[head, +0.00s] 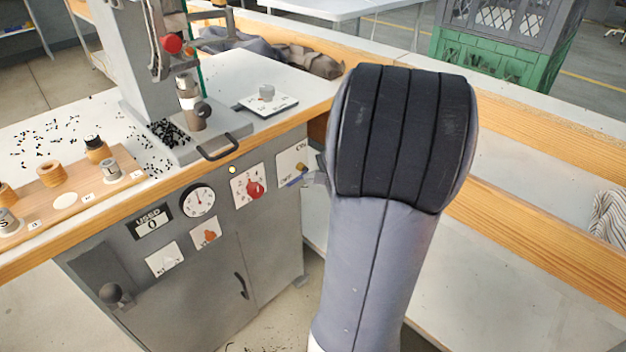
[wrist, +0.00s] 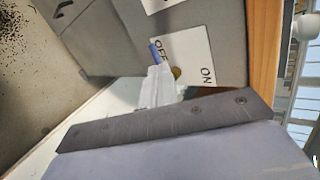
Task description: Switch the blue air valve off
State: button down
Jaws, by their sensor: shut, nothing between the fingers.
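The blue air valve's lever (head: 293,183) is on a white plate (head: 289,158) at the right end of the grey cabinet front. In the wrist view the blue lever (wrist: 155,53) lies beside the word OFF, away from ON, with a brass-coloured pivot (wrist: 177,72) near it. My gripper (wrist: 158,69) is shut and empty, its tips right at the lever's lower part; I cannot tell whether they touch. In the head view only a small grey part of my gripper (head: 318,179) shows beside the plate; my arm hides the rest.
Left of the valve on the cabinet are a red knob (head: 255,188), a gauge (head: 198,201) and an orange switch (head: 208,236). The press (head: 160,70) stands on the bench above. A wooden rail (head: 535,235) runs at the right.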

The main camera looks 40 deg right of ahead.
jog(key=a+p+v, duration=0.1)
jog(key=v, duration=0.7)
jog(key=shift+s+d+r+p, duration=0.3)
jog(key=shift+s+r+p, duration=0.05)
jog(key=shift+f, duration=0.1)
